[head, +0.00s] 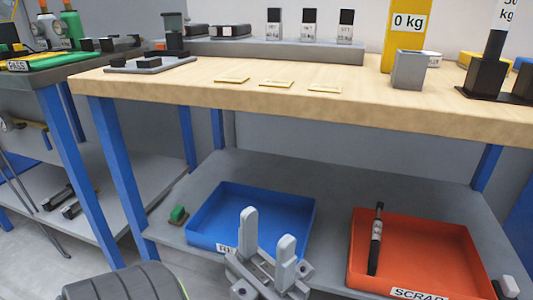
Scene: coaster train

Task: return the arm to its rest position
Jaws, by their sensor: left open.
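My left gripper (267,230) shows at the bottom middle, its two pale grey fingers apart with nothing between them. It appears in front of the blue tray (210,236) on the lower shelf. The blue tray's label is partly hidden by the gripper. To its right is a red-orange tray (440,250) labelled SCRAP, with a black rod-like item (376,240) with a grey band lying in it. A pale fingertip-like piece (509,287) at the bottom right edge may be my right gripper; too little of it shows to tell its opening.
The wooden bench top (180,85) lies above the shelf, with its front edge over the trays. A yellow post (404,35) reading 0 kg and a grey block (408,70) stand on it. A small green item (178,214) sits left of the blue tray. Blue legs (118,180) stand at left.

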